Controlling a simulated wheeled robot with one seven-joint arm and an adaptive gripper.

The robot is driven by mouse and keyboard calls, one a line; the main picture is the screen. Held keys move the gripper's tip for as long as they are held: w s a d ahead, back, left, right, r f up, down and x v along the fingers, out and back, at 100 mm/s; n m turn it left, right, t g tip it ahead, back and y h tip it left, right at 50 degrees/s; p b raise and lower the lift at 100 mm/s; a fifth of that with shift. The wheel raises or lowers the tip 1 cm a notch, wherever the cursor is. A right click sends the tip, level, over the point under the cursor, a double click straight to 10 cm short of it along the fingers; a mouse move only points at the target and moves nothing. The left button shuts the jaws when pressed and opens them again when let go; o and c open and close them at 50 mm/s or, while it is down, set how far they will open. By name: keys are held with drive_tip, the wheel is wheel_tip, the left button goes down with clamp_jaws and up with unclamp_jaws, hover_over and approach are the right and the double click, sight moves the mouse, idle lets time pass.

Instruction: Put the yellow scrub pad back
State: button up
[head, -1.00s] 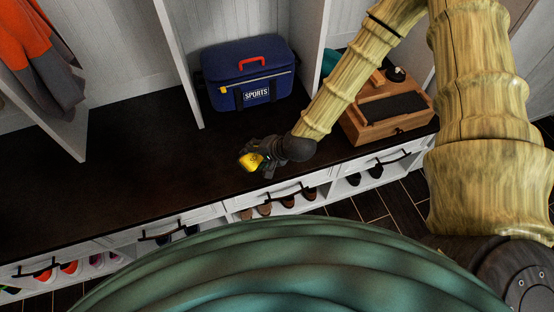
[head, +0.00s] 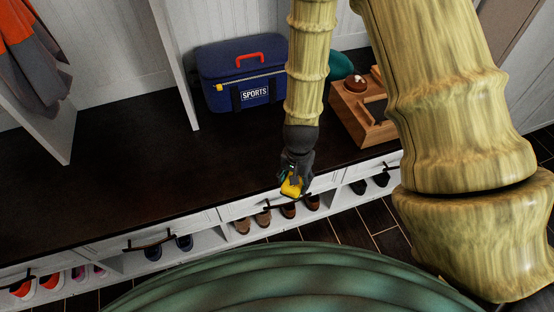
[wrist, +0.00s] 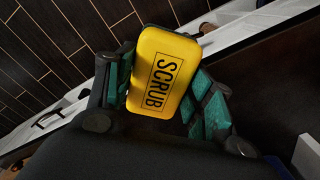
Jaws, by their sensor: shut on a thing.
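The yellow scrub pad (wrist: 160,75) has black SCRUB lettering and a dark edge. It is held between the two green-padded fingers of my gripper (wrist: 165,100) in the wrist view. In the head view the pad (head: 291,187) is small and sits at the end of my gripper (head: 292,178), near the front edge of the dark bench top. My gripper is shut on the pad. The pad's far side is hidden.
The dark bench top (head: 150,150) is clear on the left. A blue SPORTS bag (head: 240,78) stands at the back. A wooden box (head: 360,115) with items in it sits at right, partly behind my arm. Shoes (head: 264,219) fill cubbies below.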

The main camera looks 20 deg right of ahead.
hover_over(276, 157)
drive_tip(key=shift+d+f, duration=0.1)
drive_tip(key=shift+f, duration=2.35)
drive_tip(key=shift+w, duration=0.1)
drive_tip(key=shift+c, duration=0.8)
drive_tip(key=o, duration=1.1)
wheel_tip(276, 157, up, 12)
drive_tip(key=shift+p, duration=0.3)
